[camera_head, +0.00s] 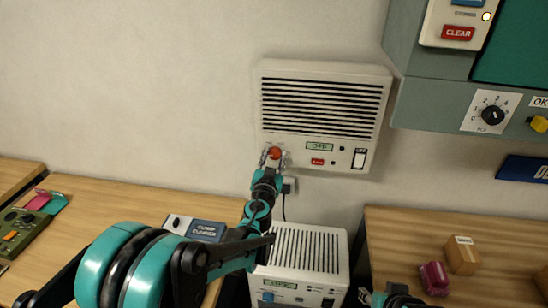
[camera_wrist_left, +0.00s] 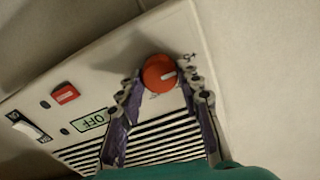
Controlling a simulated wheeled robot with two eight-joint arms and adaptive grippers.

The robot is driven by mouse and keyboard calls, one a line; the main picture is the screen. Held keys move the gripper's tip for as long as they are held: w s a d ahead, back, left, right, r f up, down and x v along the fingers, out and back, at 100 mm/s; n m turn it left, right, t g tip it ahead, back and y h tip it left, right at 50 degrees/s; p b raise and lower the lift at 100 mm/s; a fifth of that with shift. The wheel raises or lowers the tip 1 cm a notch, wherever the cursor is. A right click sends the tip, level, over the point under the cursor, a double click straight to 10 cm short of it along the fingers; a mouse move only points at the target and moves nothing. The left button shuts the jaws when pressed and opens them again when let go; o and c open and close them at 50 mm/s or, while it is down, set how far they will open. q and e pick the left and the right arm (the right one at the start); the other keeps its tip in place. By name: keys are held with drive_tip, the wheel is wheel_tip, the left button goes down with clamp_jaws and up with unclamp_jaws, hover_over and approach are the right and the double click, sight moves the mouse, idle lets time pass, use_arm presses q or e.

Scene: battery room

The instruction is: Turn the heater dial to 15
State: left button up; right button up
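The white wall heater (camera_head: 323,110) has a dark slatted grille, a small display (camera_head: 319,147) reading OFF, a red button (camera_head: 317,161) and a white rocker switch (camera_head: 359,158). Its round red dial (camera_head: 274,153) sits at the lower left corner. My left gripper (camera_head: 273,159) is open at the dial, with one finger on each side. In the wrist view its fingers (camera_wrist_left: 162,84) look apart from the dial. Part of my right arm (camera_head: 396,297) shows at the bottom edge; its fingers are not seen.
A second white unit (camera_head: 304,255) with a grille stands below the heater, between two wooden tables. The right table (camera_head: 400,225) holds a brown box (camera_head: 463,255) and a magenta item (camera_head: 433,279). A grey-green cabinet (camera_head: 425,100) hangs right of the heater.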

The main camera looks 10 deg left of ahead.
use_arm(q)
drive_tip(key=shift+m, duration=0.3)
drive_tip(key=shift+c, duration=0.3)
drive_tip(key=m+b, duration=0.1)
drive_tip(key=m, duration=1)
drive_tip(key=shift+d+f+m+b, duration=0.1)
drive_tip(key=shift+m+b, duration=0.2)
drive_tip(key=m, duration=1.1)
drive_tip(key=shift+f+m+b, duration=0.1)
drive_tip(key=shift+m+b, duration=0.2)
drive_tip(key=shift+b, duration=0.1)
drive_tip(key=o, duration=1.2)
drive_tip(key=shift+c, duration=0.2)
